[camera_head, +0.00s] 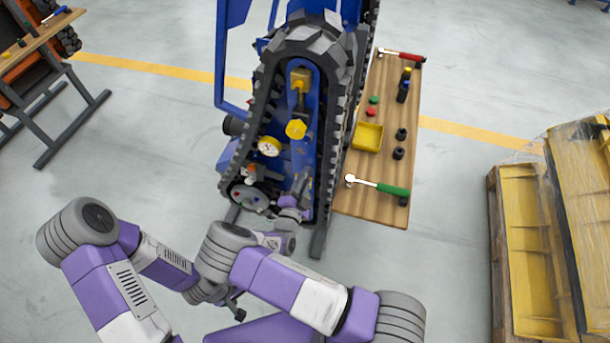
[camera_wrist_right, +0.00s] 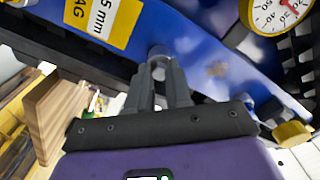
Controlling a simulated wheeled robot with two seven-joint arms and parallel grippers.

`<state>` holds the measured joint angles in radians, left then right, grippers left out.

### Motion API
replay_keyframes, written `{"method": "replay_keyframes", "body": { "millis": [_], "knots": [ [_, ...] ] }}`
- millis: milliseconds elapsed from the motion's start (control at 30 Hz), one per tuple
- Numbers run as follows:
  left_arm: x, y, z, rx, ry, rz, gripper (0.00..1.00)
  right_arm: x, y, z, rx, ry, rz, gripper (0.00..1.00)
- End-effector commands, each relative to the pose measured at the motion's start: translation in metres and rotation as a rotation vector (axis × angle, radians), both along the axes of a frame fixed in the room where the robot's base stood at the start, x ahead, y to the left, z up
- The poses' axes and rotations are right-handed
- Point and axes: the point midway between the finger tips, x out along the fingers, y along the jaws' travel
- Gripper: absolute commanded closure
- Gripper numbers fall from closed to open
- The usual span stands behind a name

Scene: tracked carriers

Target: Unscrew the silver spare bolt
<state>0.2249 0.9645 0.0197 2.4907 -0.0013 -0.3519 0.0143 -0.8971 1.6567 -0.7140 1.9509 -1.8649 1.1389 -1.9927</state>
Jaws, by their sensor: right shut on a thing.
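The silver bolt (camera_wrist_right: 159,62) shows in the right wrist view, standing out of the blue plate of the track carrier. My right gripper (camera_wrist_right: 160,82) is shut on it, its two grey fingers on either side of the bolt. In the head view my right gripper (camera_head: 301,190) is at the lower part of the blue carrier (camera_head: 301,160), inside the black track; the bolt is hidden there. My left gripper (camera_head: 238,313) is low in the head view, away from the carrier, partly hidden by my right arm; its jaws are unclear.
A pressure gauge (camera_head: 268,147) and a yellow hex piece (camera_head: 296,128) sit on the carrier near the right gripper. A pallet with yellow parts (camera_head: 530,220) stands farther right.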

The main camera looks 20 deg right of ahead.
Motion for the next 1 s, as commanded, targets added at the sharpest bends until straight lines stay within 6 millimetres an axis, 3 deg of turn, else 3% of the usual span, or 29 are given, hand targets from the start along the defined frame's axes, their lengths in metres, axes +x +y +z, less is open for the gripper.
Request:
{"method": "replay_keyframes", "body": {
  "millis": [533,900,933,1000],
  "knots": [
    [0.0,0.0,0.015,0.0,0.0,0.0,0.0,0.0,0.0,0.001,-0.596,0.4,0.0,1.0],
    [0.0,0.0,0.015,0.0,0.0,0.0,0.0,0.0,0.0,0.001,-0.666,0.449,-0.002,1.0],
    [0.0,0.0,0.015,0.0,0.0,0.0,0.0,0.0,0.0,0.001,-0.665,0.448,-0.002,0.76],
    [0.0,0.0,0.015,0.0,0.0,0.0,0.0,0.0,0.0,0.001,-0.665,0.449,-0.001,0.65]
  ]
}}
